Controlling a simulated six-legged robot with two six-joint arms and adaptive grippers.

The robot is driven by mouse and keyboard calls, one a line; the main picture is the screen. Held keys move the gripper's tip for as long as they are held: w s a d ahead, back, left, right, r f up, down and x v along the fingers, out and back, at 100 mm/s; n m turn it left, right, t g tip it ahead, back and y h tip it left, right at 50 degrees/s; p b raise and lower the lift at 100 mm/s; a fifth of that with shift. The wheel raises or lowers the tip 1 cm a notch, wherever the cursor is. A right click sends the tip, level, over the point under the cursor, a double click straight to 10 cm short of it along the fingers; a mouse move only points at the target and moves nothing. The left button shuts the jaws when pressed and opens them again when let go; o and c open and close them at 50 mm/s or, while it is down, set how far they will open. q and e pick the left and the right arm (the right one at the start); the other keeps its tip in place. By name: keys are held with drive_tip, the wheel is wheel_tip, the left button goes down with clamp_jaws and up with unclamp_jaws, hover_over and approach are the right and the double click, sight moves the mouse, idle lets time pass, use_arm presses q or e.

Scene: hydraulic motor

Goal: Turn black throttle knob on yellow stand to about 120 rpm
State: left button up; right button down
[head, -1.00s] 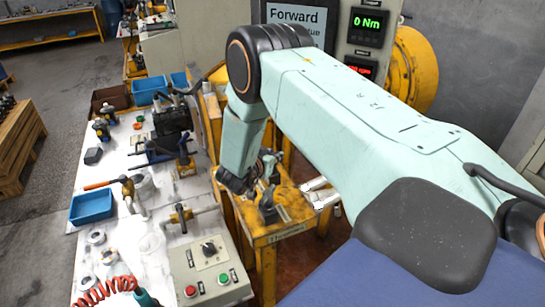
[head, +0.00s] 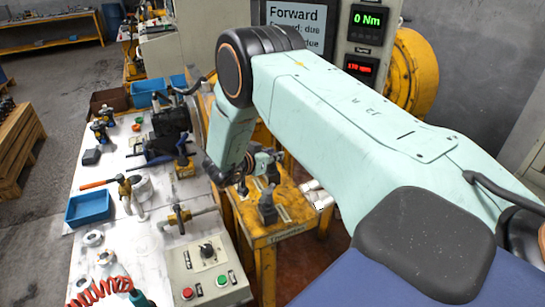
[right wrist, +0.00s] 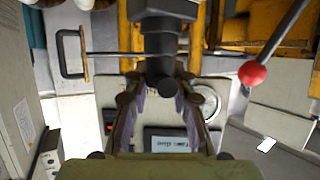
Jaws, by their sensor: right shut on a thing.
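The yellow stand (head: 290,236) is in the lower middle of the head view, with a label on its front edge. Dark fittings stand on its top, one of them an upright black piece (head: 267,208). My right gripper (head: 268,172) reaches down over the stand, partly hidden by its own arm. In the right wrist view, the gripper (right wrist: 165,104) has its fingers either side of the black knob (right wrist: 167,87) and is shut on it. The exact contact is hard to see. A red speed display (head: 360,68) shows an rpm figure too small to read surely. My left gripper is out of view.
The torque display (head: 367,25) reads 0 Nm beside a Forward sign (head: 296,22). A white workbench with tools, a blue tray (head: 88,208) and a switch box (head: 208,268) stands left of the stand. A red-ball lever (right wrist: 252,73) is beside the gripper.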

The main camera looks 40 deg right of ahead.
drive_tip(key=shift+a+f+m+g+b, duration=0.1)
drive_tip(key=shift+m+g+b, duration=0.65)
drive_tip(key=shift+b, duration=0.2)
drive_tip(key=shift+m+g+b, duration=1.35)
drive_tip(key=shift+g+b, duration=0.3)
drive_tip(key=shift+b, duration=0.35)
idle(1.1)
drive_tip(key=c, duration=1.6)
unclamp_jaws()
drive_tip(key=o, duration=0.5)
drive_tip(key=shift+s+a+r, duration=0.1)
drive_tip(key=shift+a+r, duration=0.05)
drive_tip(key=shift+r, duration=0.1)
drive_tip(key=shift+d+f, duration=0.1)
drive_tip(key=shift+d, duration=0.1)
drive_tip(key=v, duration=1.2)
drive_tip(key=shift+a+f, duration=0.15)
